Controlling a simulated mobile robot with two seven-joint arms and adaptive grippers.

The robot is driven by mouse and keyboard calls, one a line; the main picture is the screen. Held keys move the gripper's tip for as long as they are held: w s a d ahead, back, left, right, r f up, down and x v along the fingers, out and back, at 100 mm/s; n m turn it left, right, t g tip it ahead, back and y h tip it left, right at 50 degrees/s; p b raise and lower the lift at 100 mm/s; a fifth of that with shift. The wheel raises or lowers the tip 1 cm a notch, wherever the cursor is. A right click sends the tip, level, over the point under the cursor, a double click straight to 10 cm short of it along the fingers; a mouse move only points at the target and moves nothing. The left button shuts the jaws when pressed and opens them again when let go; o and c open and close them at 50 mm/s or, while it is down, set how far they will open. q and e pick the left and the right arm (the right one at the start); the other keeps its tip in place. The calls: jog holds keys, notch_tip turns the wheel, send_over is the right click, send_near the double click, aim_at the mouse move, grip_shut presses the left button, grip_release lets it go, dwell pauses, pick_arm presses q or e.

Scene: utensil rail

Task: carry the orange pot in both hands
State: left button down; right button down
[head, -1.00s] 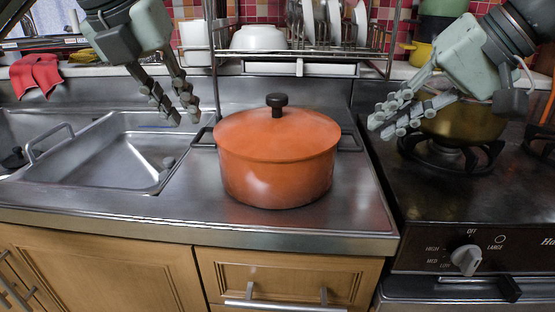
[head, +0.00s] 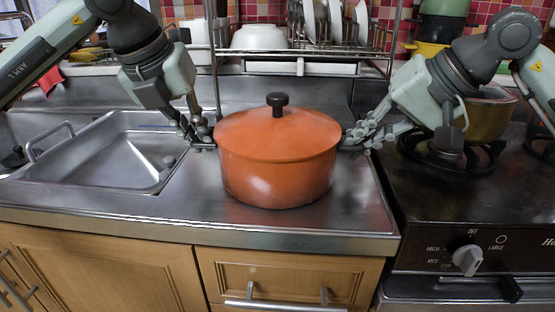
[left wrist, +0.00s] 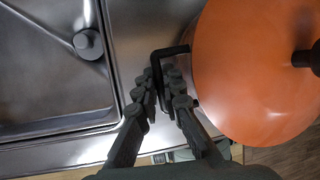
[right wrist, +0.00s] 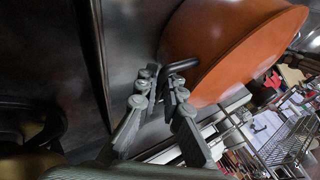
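The orange pot (head: 277,168), with its lid and black knob on, stands upright on the steel counter. It also shows in the left wrist view (left wrist: 245,75) and the right wrist view (right wrist: 225,40). My left gripper (head: 203,141) is at the pot's left side handle. In the left wrist view my left gripper (left wrist: 160,85) has its fingers closed in on either side of the black handle (left wrist: 168,50). My right gripper (head: 354,141) is at the right side handle. In the right wrist view its fingers (right wrist: 163,85) are closed around the handle (right wrist: 184,64), which they partly hide.
A sink (head: 105,150) lies left of the pot. A gas stove (head: 465,200) with a brass-coloured pot (head: 490,115) is close on the right, near my right arm. A dish rack (head: 310,66) stands behind. Counter in front of the pot is clear.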

pick_arm(q)
jog(key=shift+r, duration=0.15)
pick_arm(e)
jog(key=shift+r, duration=0.15)
dwell(0.4)
